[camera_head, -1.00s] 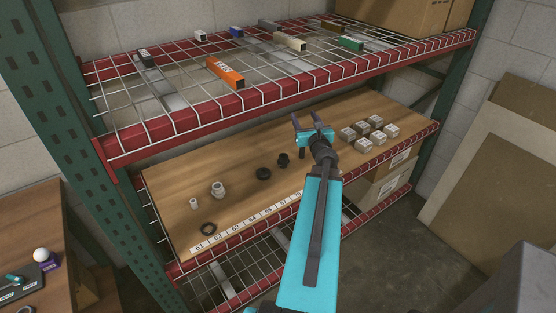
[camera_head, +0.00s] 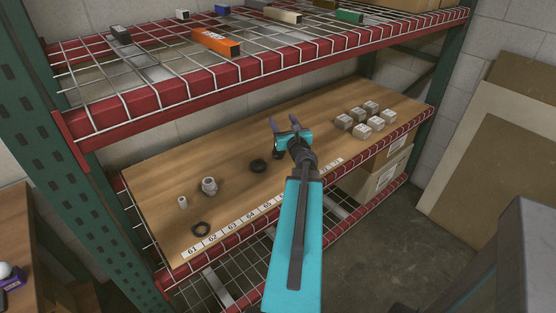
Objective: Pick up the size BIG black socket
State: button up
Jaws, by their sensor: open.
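One is wide and low (camera_head: 258,166). The other is a smaller, darker piece (camera_head: 278,165), partly covered by my gripper.
Two pale sockets (camera_head: 209,186) (camera_head: 182,202) stand at the left of the wooden shelf (camera_head: 160,178). Several grey blocks (camera_head: 361,131) sit at its right. A strip of number labels (camera_head: 217,236) runs along the front edge. The wire shelf with a red beam (camera_head: 185,101) hangs above.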

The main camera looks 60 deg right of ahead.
jog(key=b, duration=0.7)
send_over(280, 155)
jog(key=s, duration=0.1)
notch_tip(280, 155, down, 8)
jog(key=shift+a, duration=0.3)
jog(key=shift+f, duration=0.15)
notch_tip(280, 155, down, 8)
jog(key=shift+r+b, duration=0.25)
jog(key=shift+b, duration=0.2)
jog(key=shift+w+d+f, duration=0.15)
jog(key=shift+w+d, duration=0.25)
jog(key=shift+w, duration=0.05)
jog(key=shift+p+x, duration=0.45)
jog(key=shift+x, duration=2.75)
jog(key=shift+c, duration=0.2)
jog(key=c, duration=1.1)
